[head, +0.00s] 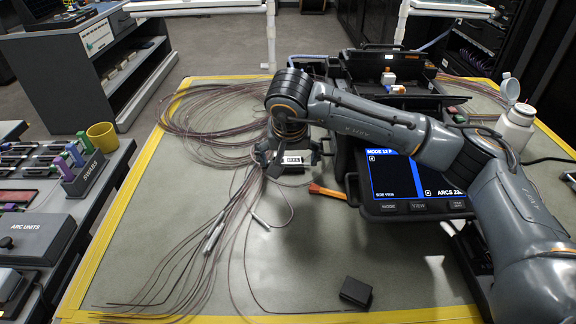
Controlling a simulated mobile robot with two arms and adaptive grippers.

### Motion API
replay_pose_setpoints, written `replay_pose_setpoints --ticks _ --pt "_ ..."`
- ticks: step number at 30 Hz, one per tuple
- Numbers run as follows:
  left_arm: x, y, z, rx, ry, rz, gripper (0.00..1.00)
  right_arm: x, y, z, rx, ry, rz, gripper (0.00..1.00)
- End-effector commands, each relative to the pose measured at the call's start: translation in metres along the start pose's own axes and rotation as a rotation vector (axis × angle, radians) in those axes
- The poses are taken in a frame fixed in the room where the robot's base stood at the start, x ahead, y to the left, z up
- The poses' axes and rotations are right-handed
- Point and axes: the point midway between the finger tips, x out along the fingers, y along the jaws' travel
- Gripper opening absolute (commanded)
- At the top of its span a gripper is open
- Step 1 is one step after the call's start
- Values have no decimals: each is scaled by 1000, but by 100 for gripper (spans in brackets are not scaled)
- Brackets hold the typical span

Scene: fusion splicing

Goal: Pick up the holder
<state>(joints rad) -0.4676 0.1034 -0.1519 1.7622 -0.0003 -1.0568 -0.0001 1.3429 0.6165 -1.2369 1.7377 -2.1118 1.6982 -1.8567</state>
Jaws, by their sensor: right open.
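A small black block (356,292), which may be the holder, lies by itself on the grey mat near its front edge. My right gripper (277,182) is open and points down over the bundle of thin fibers, behind and to the left of the black block and well apart from it. A white label shows at the gripper, and I cannot tell whether it is on the gripper or on a thing behind it. The spot right under the fingers is partly hidden. My left gripper is not in view.
The mat (330,245) has yellow edges. Loose fibers (205,240) spread over its left half. A splicer with a lit screen (392,176) stands at right, partly behind my right arm. An orange-handled tool (327,191) and a white bottle (516,127) are nearby.

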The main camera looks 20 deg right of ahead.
Motion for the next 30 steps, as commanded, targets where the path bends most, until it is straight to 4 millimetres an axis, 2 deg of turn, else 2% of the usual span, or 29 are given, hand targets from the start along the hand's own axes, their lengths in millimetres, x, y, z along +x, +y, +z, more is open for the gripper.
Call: replay_pose_setpoints --ticks 6,15,30 --pt "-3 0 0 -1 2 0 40 1 0 0 -1 1 -1 94" --pt "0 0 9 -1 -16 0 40 2 0 1 -1 -2 2 33" --pt "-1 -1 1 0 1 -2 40 0 1 1 -3 -8 8 32"
